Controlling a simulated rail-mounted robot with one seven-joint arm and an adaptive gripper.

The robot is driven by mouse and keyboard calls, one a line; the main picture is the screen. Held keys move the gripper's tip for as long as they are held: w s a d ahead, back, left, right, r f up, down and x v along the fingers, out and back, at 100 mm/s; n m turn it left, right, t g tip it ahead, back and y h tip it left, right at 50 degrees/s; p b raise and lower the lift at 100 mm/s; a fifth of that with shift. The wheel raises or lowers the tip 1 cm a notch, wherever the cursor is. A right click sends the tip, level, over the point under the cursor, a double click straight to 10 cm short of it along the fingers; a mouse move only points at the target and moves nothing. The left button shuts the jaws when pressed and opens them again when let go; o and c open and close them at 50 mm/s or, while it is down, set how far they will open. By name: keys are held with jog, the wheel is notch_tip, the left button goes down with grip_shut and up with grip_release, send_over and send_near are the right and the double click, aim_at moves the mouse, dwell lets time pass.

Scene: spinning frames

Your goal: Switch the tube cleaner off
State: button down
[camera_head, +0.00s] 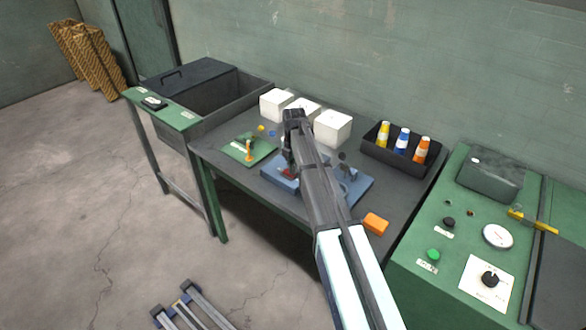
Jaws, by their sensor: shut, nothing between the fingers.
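A blue flat-based device (358,188) sits on the middle of the dark worktable; I take it to be the tube cleaner, but no readable label confirms this. A small red part (286,172) shows at its left side. My arm crosses in front of it and hides much of its middle. My gripper (290,164) points down over the device's left part, close to the red part. Its fingers are small and dark here and look shut and empty. I cannot tell whether they touch the device. The switch's position is not readable.
A green plate with an orange lever (249,153) lies left of the device. White boxes (333,128) stand behind it. A black tray (376,157) holds coloured cones. An orange block (376,224) lies near the front. A green control console (455,262) stands at the right.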

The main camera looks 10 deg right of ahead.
jog(key=shift+s+f, duration=0.15)
jog(key=shift+f, duration=0.2)
jog(key=shift+r, duration=0.2)
jog(key=shift+w+a+r, duration=0.3)
jog(key=shift+w+a, duration=0.15)
jog(key=shift+w, duration=0.2)
jog(key=r+p, duration=0.2)
jog(key=r, duration=0.2)
jog(key=shift+s+d+r+p, duration=0.2)
jog(key=shift+s+p, duration=0.05)
jog(key=shift+p, duration=0.15)
jog(key=shift+s+d+r+b, duration=0.15)
jog(key=shift+r+b, duration=0.2)
jog(key=shift+b, duration=0.25)
notch_tip(320, 180, up, 9)
jog(key=s+b, duration=0.1)
jog(key=b, duration=0.1)
jog(key=shift+d+f, duration=0.15)
jog(key=shift+d, duration=0.3)
